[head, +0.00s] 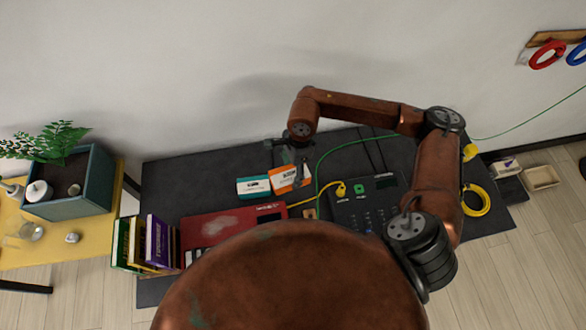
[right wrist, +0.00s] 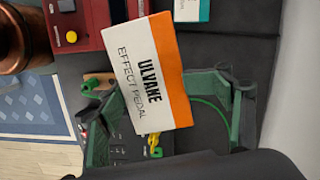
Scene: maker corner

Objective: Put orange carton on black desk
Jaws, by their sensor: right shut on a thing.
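The orange carton (head: 287,180), orange and white with "ULVANE EFFECT PEDAL" lettering, is at the back middle of the black desk (head: 185,172) in the head view. It fills the middle of the right wrist view (right wrist: 157,72), slightly tilted. My right gripper (head: 292,158) is shut on this carton from above, its green fingers on either side of it in the wrist view. I cannot tell whether the carton's underside touches the desk. My left gripper is not in view.
A teal and white carton (head: 253,187) lies just left of the orange one. A red device (head: 218,224), a black keypad device (head: 365,206) and upright books (head: 157,240) stand on the desk. Green (head: 338,146) and yellow cables run nearby. The desk's back left is clear.

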